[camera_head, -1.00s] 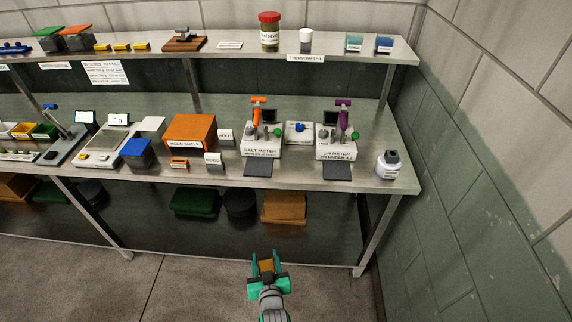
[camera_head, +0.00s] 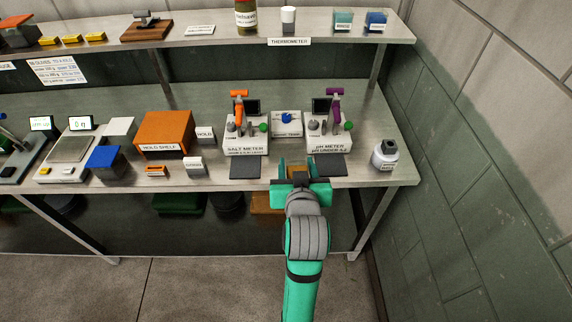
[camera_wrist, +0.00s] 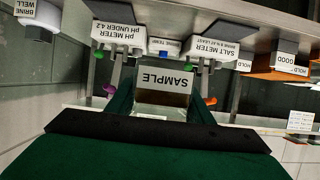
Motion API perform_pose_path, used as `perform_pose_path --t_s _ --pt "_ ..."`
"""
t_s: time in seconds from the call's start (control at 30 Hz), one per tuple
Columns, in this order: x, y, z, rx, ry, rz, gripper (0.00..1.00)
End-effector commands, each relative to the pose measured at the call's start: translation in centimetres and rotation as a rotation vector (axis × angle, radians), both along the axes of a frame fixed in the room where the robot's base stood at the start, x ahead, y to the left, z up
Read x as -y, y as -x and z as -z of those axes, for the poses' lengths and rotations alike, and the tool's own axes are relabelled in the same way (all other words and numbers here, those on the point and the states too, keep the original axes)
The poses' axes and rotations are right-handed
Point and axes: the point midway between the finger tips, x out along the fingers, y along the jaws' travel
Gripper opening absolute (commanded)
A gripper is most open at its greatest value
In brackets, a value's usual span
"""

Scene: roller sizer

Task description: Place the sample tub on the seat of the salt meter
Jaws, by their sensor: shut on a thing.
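The sample tub (camera_wrist: 163,88) is in my gripper (camera_head: 296,172); its white SAMPLE label appears upside down in the wrist view. In the head view the tub (camera_head: 296,171) shows as a brownish block between the green fingers, over the bench's front edge. The salt meter (camera_head: 245,147) is a white labelled unit with an orange-topped lever and dark screen, behind and left of my gripper. It also shows in the wrist view (camera_wrist: 221,46), right of the tub. A dark pad (camera_head: 245,171) lies in front of the meter. I cannot clearly make out its seat.
The pH meter (camera_head: 329,142) with a purple-topped lever stands to the right, close behind my gripper. A small white unit (camera_head: 286,125) sits between the meters. An upper shelf (camera_head: 220,33) runs above.

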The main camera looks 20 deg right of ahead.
Motion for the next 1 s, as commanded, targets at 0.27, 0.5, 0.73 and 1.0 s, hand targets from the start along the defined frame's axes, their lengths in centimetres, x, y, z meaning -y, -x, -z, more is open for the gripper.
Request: perform_pose_path --t_s 0.27,0.5,0.73,1.0 --pt "-0.3 0.2 -0.4 -0.002 -0.002 -0.004 0.22" --pt "-0.2 -1.0 0.1 -0.001 -0.002 -0.005 0.22" --pt "0.9 -5.5 2.2 -0.003 -0.003 0.001 0.22" --pt "1.7 -10.3 5.8 -0.005 -0.004 0.0 0.22"
